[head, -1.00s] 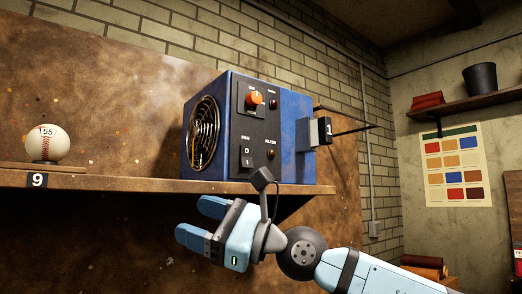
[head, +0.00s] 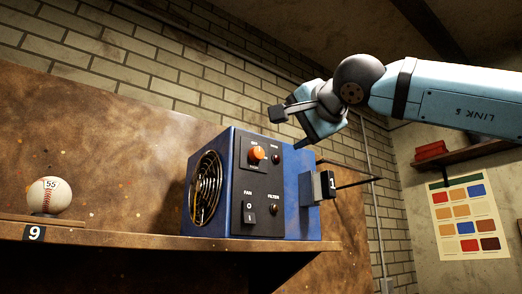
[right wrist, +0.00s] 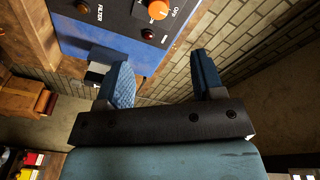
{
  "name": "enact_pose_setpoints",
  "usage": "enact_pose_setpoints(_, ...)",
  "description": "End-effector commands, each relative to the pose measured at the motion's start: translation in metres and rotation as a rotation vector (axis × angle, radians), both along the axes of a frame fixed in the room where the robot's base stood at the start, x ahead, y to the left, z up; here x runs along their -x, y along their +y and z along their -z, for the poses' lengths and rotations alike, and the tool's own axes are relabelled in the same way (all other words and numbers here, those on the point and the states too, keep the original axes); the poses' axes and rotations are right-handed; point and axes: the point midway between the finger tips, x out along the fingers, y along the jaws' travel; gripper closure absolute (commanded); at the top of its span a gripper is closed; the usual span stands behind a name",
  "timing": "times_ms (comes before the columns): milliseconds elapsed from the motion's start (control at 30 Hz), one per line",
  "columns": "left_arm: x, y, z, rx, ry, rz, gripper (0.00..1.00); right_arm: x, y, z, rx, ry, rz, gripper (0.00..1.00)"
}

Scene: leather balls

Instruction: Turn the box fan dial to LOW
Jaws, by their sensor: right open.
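The blue box fan (head: 300,185) stands on a wooden shelf, with a round grille on its left side and a black control panel (head: 247,180) in front. The orange dial (head: 257,153) is at the panel's upper left; its setting is too small to read. In the right wrist view the orange dial (right wrist: 158,9) shows at the top edge, tilted, beside the word OFF. My right gripper (head: 304,140) is open and empty, above the fan's right part, apart from the dial. Its spread fingers (right wrist: 160,70) show nothing between them but background. My left gripper is out of view.
Below the dial are a FAN rocker switch (head: 249,213) and a FILTER light (head: 274,209). A baseball (head: 48,196) rests far left on the shelf (head: 130,238). The shelf between is clear.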

Motion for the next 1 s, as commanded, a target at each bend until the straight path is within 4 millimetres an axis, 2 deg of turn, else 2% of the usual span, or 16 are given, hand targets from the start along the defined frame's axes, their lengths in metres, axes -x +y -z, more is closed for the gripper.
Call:
enact_pose_setpoints(167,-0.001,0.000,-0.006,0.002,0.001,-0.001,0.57,-0.022,0.013,0.000,0.002,0.003,0.000,0.38)
enact_pose_setpoints(600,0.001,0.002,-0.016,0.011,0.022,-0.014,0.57,-0.099,0.055,-0.001,-0.001,0.003,-0.003,0.38)
enact_pose_setpoints(800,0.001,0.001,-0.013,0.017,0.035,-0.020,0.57,-0.116,0.064,0.000,-0.002,0.003,-0.004,0.38)
enact_pose_setpoints(1000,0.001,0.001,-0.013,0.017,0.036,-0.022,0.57,-0.119,0.065,0.001,-0.002,0.003,-0.004,0.38)
